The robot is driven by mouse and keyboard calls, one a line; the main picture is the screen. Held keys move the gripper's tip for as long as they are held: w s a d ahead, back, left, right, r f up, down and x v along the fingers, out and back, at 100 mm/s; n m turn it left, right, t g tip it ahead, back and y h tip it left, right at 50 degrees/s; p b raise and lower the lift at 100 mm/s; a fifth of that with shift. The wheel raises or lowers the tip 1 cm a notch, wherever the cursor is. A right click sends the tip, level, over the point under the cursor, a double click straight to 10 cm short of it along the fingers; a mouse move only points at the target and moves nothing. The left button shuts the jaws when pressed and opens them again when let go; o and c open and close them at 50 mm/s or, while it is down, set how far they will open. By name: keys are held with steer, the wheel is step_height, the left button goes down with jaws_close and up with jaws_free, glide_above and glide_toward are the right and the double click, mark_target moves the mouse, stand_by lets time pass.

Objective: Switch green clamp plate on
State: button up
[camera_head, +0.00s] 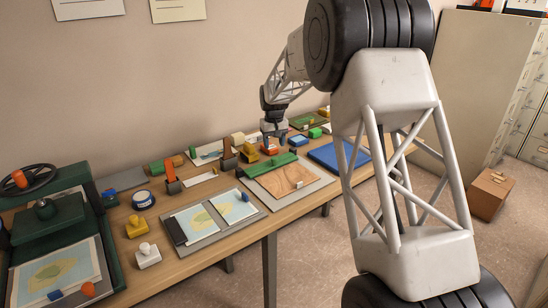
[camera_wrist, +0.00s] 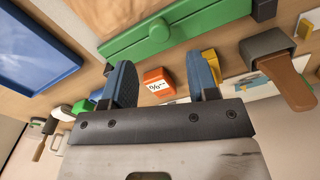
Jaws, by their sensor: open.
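The green clamp plate (camera_head: 267,164) is a long bar across the back edge of a light board with a wooden sheet. In the wrist view the green clamp plate (camera_wrist: 185,22) fills the top middle, with a round knob (camera_wrist: 159,32) on it. My gripper (camera_head: 274,141) is above the table, just behind the plate in the head view. In the wrist view my gripper (camera_wrist: 162,76) has its two blue fingers apart, with nothing held. Their tips point toward the plate and appear apart from it. An orange block with a white label (camera_wrist: 158,82) shows between the fingers, beyond them.
A blue tray (camera_head: 328,156) lies right of the board. A brown-handled stamp (camera_head: 228,154) stands to the left, and yellow blocks (camera_head: 248,151) are close by. An open map folder (camera_head: 213,217) lies in front left. A green press (camera_head: 48,215) stands at far left.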

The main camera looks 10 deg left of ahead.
mark_target(274, 158)
steer(key=shift+f, duration=3.25)
steer(key=shift+c, duration=0.5)
steer(key=c, duration=0.8)
